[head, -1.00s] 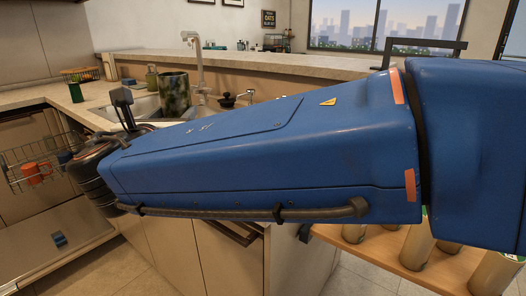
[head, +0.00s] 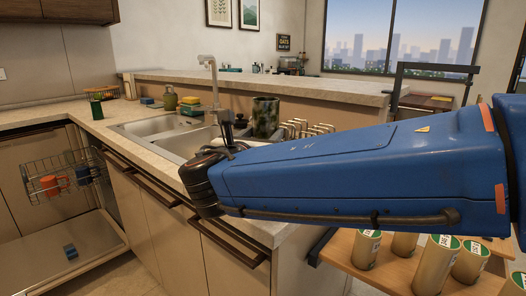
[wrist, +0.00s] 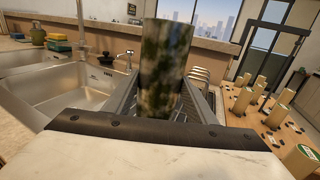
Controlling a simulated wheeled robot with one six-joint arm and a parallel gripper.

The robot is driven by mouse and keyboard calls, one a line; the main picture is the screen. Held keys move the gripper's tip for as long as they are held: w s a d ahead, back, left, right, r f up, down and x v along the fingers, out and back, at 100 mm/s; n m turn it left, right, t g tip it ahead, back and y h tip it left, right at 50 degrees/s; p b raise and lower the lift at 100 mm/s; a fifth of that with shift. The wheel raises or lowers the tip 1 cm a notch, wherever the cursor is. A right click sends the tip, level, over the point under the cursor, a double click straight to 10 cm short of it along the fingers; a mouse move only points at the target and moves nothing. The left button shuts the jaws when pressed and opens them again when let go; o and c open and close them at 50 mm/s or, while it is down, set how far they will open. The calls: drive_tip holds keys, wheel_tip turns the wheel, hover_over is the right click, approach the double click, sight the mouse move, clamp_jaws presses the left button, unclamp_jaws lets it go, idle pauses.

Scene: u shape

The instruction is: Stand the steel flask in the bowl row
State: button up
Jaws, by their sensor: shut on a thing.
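A tall mottled dark-green and grey cylinder, which I take to be the steel flask (wrist: 166,65), stands upright between the fingers of my gripper (wrist: 163,100) in the wrist view. The gripper is shut on it. In the head view the flask (head: 265,117) shows above my blue arm, beside the sink, and its lower part is hidden by the arm. My gripper's fingers are mostly hidden there. I cannot make out a bowl row in either view.
An open dishwasher with a wire basket (head: 60,182) holding an orange mug (head: 52,185) stands at left. Several tan cans (head: 365,250) stand on a wooden surface at lower right.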

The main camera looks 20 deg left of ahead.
drive_tip(key=shift+f, duration=1.9)
drive_tip(key=shift+f, duration=0.15)
drive_tip(key=o, duration=1.4)
